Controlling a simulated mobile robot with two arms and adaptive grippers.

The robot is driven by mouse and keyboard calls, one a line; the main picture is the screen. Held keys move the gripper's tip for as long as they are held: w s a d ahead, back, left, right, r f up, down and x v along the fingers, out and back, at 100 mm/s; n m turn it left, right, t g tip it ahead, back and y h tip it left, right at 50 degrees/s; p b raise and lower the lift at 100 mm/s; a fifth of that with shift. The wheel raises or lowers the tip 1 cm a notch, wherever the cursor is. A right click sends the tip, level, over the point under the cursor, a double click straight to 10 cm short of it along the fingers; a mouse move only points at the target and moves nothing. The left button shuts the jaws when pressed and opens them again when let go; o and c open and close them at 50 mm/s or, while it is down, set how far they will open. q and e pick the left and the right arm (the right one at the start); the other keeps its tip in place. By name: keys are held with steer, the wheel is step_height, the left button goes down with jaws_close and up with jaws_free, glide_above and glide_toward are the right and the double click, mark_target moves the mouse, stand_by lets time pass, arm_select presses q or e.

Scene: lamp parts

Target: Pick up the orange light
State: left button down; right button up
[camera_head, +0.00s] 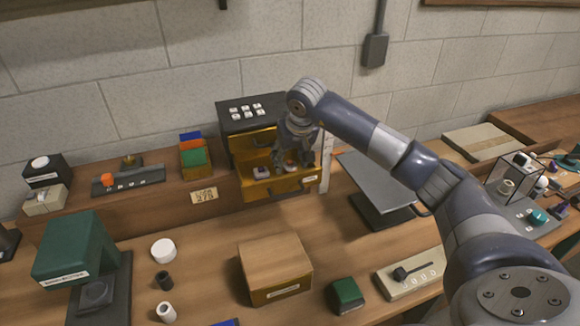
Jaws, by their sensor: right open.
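An orange piece (107,180) also sits on a dark labelled bar on the left shelf. My left gripper is not in view.
The box has a black top with white buttons (246,110). A grey stand (377,185) is close on its right. A wooden box (274,268), a green machine (76,248) and a white round cap (164,250) stand in front. Bare wood shows between them.

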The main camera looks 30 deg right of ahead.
steer(key=c, duration=1)
steer(key=shift+s, duration=0.1)
